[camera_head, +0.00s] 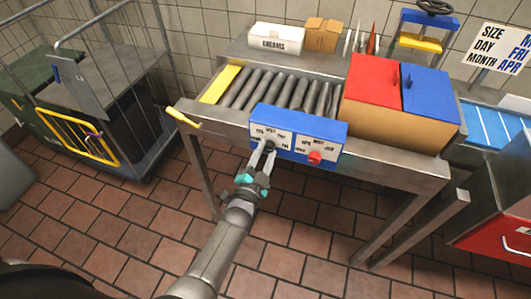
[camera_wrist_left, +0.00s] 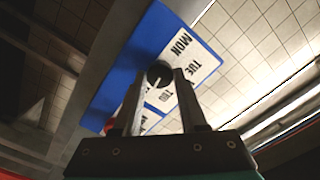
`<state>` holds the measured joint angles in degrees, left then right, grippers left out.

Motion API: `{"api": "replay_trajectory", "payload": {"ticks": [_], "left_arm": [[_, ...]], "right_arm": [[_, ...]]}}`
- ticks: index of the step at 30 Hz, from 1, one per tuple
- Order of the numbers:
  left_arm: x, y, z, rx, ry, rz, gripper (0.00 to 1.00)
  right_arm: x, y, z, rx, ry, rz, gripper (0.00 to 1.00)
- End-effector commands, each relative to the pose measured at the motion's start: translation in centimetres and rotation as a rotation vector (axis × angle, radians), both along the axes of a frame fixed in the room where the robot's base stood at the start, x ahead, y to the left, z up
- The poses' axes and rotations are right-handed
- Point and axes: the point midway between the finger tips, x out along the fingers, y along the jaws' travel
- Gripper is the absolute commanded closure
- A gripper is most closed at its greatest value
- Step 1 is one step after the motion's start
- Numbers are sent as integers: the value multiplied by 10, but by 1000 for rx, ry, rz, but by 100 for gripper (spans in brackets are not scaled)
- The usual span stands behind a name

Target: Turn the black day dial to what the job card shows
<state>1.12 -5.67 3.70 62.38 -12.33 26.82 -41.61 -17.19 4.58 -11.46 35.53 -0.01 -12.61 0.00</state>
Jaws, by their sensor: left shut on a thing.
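A blue panel (camera_head: 335,129) on the front of the metal table carries two white label plates. The black day dial (camera_head: 270,146) is on its left plate, mostly hidden by my fingers. My left gripper (camera_head: 267,151) is shut on this dial from the front. In the left wrist view the round black dial (camera_wrist_left: 159,74) sits between the two fingertips (camera_wrist_left: 158,80), with MON and TUE readable on the plate (camera_wrist_left: 184,50). I cannot tell where its pointer stands. The job card (camera_head: 500,48) on the wall reads SIZE M, DAY FRI, MONTH APR, cut off at the right. My right gripper is out of view.
A red dial (camera_head: 315,158) sits on the panel's right plate. Above are rollers (camera_head: 275,90), a cardboard box with red and blue flaps (camera_head: 390,115), and a white box (camera_head: 277,38). A yellow handle (camera_head: 184,117) sticks out left. A wire cage cart (camera_head: 110,90) stands left.

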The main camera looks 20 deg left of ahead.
Motion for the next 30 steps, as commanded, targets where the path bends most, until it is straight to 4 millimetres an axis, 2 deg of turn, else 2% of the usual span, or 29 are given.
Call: {"api": "replay_trajectory", "payload": {"ticks": [12, 27, 28, 30], "left_arm": [[0, 0, 0, 163, -6, 0, 100], [0, 0, 0, 181, -7, -1, 100], [0, 0, 0, 181, -7, -1, 56], [0, 0, 0, 180, -7, -1, 48]], "right_arm": [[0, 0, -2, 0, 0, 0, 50], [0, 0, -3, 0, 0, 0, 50], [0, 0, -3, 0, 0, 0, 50], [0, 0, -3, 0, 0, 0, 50]]}}
